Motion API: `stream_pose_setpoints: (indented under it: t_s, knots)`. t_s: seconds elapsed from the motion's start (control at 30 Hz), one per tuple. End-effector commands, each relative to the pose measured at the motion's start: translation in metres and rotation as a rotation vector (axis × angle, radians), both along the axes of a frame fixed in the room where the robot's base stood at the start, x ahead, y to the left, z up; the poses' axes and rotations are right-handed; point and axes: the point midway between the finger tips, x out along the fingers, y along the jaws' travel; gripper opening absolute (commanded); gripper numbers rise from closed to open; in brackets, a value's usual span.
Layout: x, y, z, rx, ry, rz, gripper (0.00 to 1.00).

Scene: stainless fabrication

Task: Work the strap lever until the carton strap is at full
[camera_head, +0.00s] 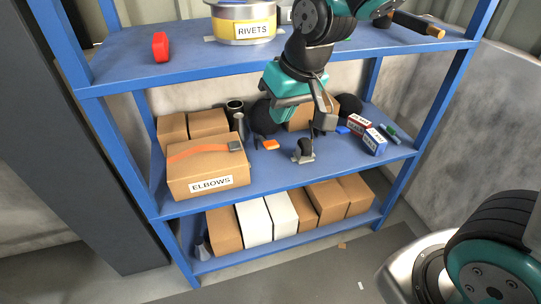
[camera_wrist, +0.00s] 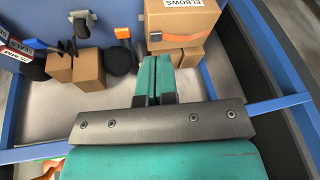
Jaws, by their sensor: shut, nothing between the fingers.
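My gripper (camera_head: 323,128) is shut and empty, above and slightly right of that fitting, apart from the carton. Its teal fingers (camera_wrist: 153,82) lie together in the wrist view.
An orange block (camera_head: 270,145), a dark cup (camera_head: 235,107), small labelled boxes (camera_head: 374,142) and brown cartons crowd the middle shelf (camera_head: 280,175). The upper shelf (camera_head: 190,58) holds a RIVETS tin (camera_head: 243,25) close to my arm. Blue posts (camera_head: 430,110) bound the sides.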

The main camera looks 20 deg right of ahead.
Motion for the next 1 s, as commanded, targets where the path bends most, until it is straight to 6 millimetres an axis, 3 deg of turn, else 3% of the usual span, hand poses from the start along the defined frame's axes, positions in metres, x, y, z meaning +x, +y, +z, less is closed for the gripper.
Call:
stream_pose_setpoints:
  t_s: [0.03,0.1,0.3,0.47,0.83,1.0]
  knots:
    - [0.025,-0.007,-0.04,-0.022,-0.02,-0.054,0.0]
    - [0.055,-0.018,-0.066,-0.049,-0.059,-0.125,0.0]
    - [0.108,-0.042,-0.115,-0.109,-0.14,-0.25,0.0]
    - [0.121,-0.049,-0.124,-0.126,-0.165,-0.283,0.0]
    - [0.122,-0.049,-0.125,-0.127,-0.164,-0.283,0.0]
    - [0.13,-0.05,-0.143,-0.128,-0.16,-0.283,0.0]
